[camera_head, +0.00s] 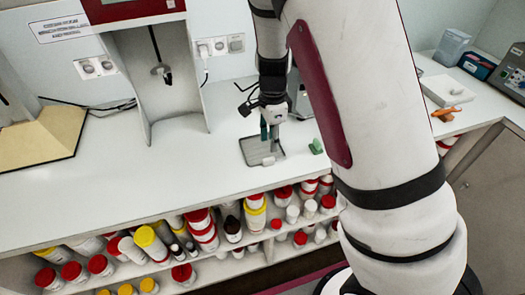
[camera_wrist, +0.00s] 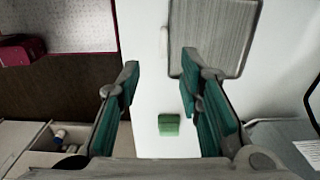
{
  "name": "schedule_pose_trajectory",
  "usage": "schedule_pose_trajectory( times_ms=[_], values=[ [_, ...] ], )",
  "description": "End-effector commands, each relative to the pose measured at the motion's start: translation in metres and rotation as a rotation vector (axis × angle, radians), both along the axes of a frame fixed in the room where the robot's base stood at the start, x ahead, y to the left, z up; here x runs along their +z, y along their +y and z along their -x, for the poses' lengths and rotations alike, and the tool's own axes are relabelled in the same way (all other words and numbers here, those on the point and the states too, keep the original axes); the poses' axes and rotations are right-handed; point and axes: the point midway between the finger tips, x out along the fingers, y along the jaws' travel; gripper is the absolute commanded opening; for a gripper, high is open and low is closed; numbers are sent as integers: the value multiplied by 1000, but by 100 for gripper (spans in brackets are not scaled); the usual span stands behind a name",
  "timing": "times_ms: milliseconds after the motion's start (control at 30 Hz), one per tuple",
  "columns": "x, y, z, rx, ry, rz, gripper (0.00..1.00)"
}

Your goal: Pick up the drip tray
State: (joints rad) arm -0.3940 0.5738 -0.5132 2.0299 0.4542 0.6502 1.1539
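The drip tray (camera_head: 256,154) is a flat grey rectangle with a raised rim, lying on the white counter near its front edge. In the wrist view the tray (camera_wrist: 222,38) is at the top, right of centre, with its upper part cut off. My gripper (camera_head: 269,132) is over the tray in the head view and hides part of it. In the wrist view my gripper (camera_wrist: 160,78) has its green-padded fingers spread, with nothing held between them. The right fingertip overlaps the tray's near corner in that view. I cannot tell whether it touches.
A small green block (camera_head: 316,146) lies right of the tray; it also shows between the fingers in the wrist view (camera_wrist: 169,124). Red- and yellow-capped containers (camera_head: 150,243) fill the shelf below. A grey machine stand (camera_head: 140,95) is at left. The counter (camera_head: 185,165) between is clear.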

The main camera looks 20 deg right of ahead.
Motion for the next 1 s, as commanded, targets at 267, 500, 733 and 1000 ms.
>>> schedule_pose_trajectory(
  times_ms=[267, 500, 733, 1000],
  values=[
    [-27, 0, 0, 2, 0, 0, 33],
    [-51, 3, -3, 2, 2, 0, 33],
    [-76, 4, -4, 1, 0, -1, 33],
    [-79, 4, -5, 3, -2, -1, 33]
  ],
)
